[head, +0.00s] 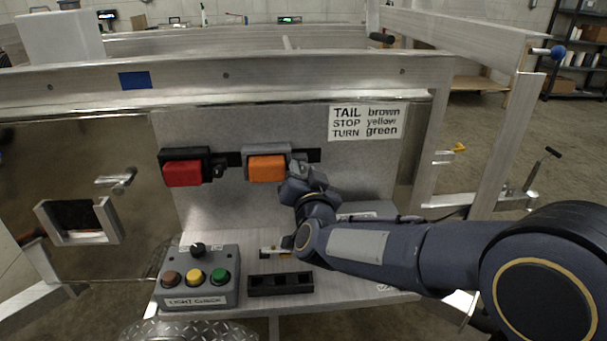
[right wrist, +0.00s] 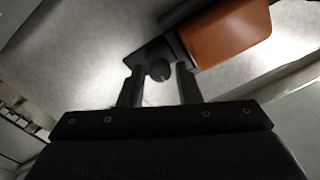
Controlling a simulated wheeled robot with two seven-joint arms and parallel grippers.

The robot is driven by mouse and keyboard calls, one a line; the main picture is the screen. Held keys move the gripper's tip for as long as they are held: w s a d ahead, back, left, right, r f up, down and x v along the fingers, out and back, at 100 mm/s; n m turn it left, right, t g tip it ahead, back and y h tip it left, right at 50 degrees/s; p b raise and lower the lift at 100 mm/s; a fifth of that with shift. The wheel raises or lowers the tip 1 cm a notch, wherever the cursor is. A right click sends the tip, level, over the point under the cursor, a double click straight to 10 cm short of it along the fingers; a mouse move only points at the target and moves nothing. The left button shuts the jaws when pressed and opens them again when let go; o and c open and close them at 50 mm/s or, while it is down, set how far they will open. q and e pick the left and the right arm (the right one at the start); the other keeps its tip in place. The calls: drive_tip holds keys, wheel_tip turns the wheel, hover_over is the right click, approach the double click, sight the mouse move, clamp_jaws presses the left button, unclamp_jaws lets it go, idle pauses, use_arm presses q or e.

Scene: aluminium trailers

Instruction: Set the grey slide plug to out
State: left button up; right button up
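The grey slide plug seems to be the grey-bodied unit (head: 280,150) with an orange block on its front, on a dark horizontal rail on the upright panel. My right gripper (head: 303,178) is just at its right end in the head view. In the right wrist view the orange block (right wrist: 228,35) is at the upper right. A dark round knob (right wrist: 159,70) sits beside it, between the two fingers of my right gripper (right wrist: 157,80). The fingers are apart, with gaps on both sides of the knob. My left gripper is not in view.
A black-bodied unit with a red block (head: 183,173) sits on the rail to the left. Below are a light check box (head: 198,275) with several buttons and a black slotted tray (head: 281,284). A wire label (head: 366,122) is at upper right.

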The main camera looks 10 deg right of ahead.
drive_tip(key=shift+w, duration=0.25)
drive_tip(key=shift+c, duration=0.2)
clamp_jaws()
drive_tip(key=d+b, duration=0.1)
drive_tip(key=d, duration=0.2)
drive_tip(key=shift+d, duration=0.2)
drive_tip(key=shift+o, duration=0.2)
unclamp_jaws()
drive_tip(key=shift+d, duration=0.1)
